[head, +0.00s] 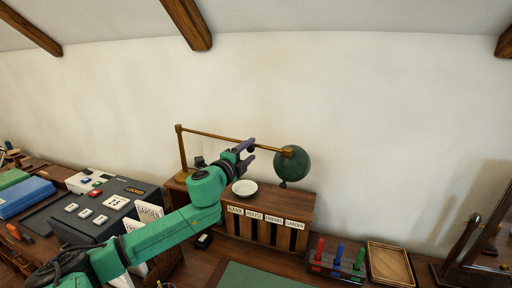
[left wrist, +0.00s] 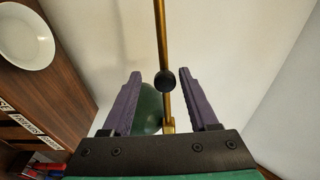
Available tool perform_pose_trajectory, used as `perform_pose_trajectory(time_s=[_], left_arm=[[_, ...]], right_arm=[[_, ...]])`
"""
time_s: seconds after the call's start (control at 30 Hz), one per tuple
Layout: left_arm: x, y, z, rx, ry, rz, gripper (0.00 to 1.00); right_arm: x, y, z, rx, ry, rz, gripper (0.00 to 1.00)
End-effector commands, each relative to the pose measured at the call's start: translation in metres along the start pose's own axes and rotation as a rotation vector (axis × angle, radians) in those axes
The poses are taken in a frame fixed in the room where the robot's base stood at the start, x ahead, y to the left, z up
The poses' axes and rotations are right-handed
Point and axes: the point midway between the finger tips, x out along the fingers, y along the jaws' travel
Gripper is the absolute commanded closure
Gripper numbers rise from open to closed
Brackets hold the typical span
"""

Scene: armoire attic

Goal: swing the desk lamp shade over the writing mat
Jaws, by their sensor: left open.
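The desk lamp has a brass post at the left and a long brass arm (head: 215,136). Its dark green shade (head: 291,164) hangs at the arm's right end, over the right part of the wooden pigeonhole box. The green writing mat (head: 262,277) lies on the desk, in front and cut off by the lower edge. My left gripper (head: 249,154) is open at the arm, just left of the shade. In the left wrist view the brass arm (left wrist: 160,40) and a black ball knob (left wrist: 165,82) lie between the fingers; contact cannot be told. The shade is partly hidden behind the left finger.
A white dish (head: 244,187) sits on the labelled pigeonhole box (head: 265,229) below my gripper. A rack of coloured tools (head: 337,258), a wooden tray (head: 390,264) and a tilted mirror stand right. A dark calendar box (head: 122,190) stands left.

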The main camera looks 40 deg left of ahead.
Motion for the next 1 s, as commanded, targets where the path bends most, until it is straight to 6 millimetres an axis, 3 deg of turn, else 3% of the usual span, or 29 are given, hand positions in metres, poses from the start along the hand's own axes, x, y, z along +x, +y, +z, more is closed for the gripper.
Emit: perform_pose_trajectory(time_s=[0.13,0.4,0.67,0.7,0.83,0.87,1.0], left_arm=[[0.019,-0.006,0.002,0.002,-0.005,-0.005,0.40],[0.042,-0.003,0.001,0.001,-0.003,-0.003,0.40],[0.044,-0.001,0.000,0.003,0.000,-0.001,0.40],[0.044,-0.001,0.000,0.003,0.000,-0.001,0.44],[0.044,-0.001,0.000,0.003,-0.001,-0.001,0.94],[0.044,-0.001,0.000,0.003,-0.001,-0.001,1.00],[0.044,-0.002,0.000,0.003,-0.001,-0.001,1.00]], right_arm=[[-0.005,0.003,-0.021,-0.001,0.035,0.004,1.00],[-0.013,0.002,-0.007,0.000,0.011,0.002,1.00],[-0.013,0.002,-0.005,0.001,0.007,0.002,1.00],[-0.013,0.002,-0.005,0.001,0.007,0.002,1.00],[-0.013,0.002,-0.005,0.001,0.007,0.003,1.00],[-0.013,0.002,-0.005,0.001,0.008,0.003,1.00],[-0.013,0.003,-0.006,0.001,0.009,0.003,1.00]])
